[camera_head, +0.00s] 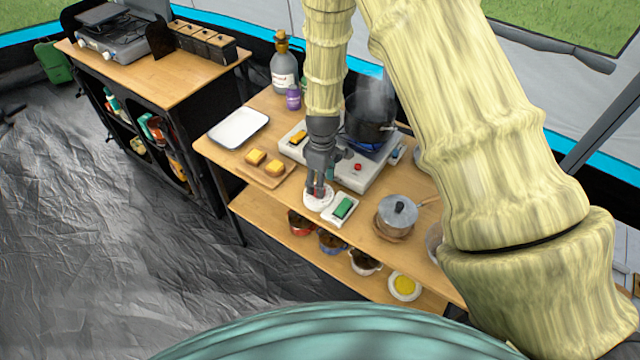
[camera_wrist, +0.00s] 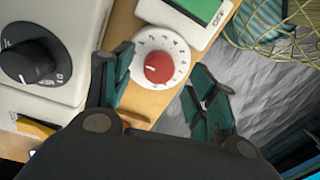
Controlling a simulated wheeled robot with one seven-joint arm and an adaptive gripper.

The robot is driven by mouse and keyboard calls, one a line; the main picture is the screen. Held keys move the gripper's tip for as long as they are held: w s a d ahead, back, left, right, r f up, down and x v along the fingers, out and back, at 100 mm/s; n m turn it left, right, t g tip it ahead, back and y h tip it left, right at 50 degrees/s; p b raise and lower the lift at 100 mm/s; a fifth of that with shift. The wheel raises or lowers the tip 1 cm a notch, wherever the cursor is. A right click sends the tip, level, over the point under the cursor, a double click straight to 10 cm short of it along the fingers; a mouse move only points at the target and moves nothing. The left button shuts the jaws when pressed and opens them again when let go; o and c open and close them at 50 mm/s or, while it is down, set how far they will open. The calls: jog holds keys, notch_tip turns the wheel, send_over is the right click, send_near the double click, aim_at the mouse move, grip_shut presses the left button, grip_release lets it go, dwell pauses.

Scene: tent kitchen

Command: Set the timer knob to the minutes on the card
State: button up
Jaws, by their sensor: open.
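The timer (camera_head: 316,201) is a round white dial on the wooden table's front edge. In the wrist view the dial face (camera_wrist: 141,45) shows numbers around its rim and a red knob (camera_wrist: 158,68) with a pale pointer mark. The numbers are too small to read surely. My gripper (camera_head: 319,190) is over the timer from above. In the wrist view my gripper (camera_wrist: 155,88) is open, one finger on each side of the dial, with a gap to the red knob. I cannot make out the card with the minutes for sure.
A cooker (camera_head: 350,178) with a black knob (camera_wrist: 30,62) stands behind, carrying a steaming pot (camera_head: 368,122). A lidded pot (camera_head: 396,214) is to the right, a bread board (camera_head: 256,176) to the left.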

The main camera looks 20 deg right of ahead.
aim_at(328, 201)
jog(key=shift+s+f, duration=0.1)
jog(key=shift+f, duration=0.25)
jog(key=shift+w+f+p, duration=0.2)
jog(key=shift+f+p, duration=0.15)
jog(key=shift+f, duration=0.65)
jog(key=shift+s, duration=0.15)
jog(key=shift+f, duration=0.1)
jog(key=c, duration=1)
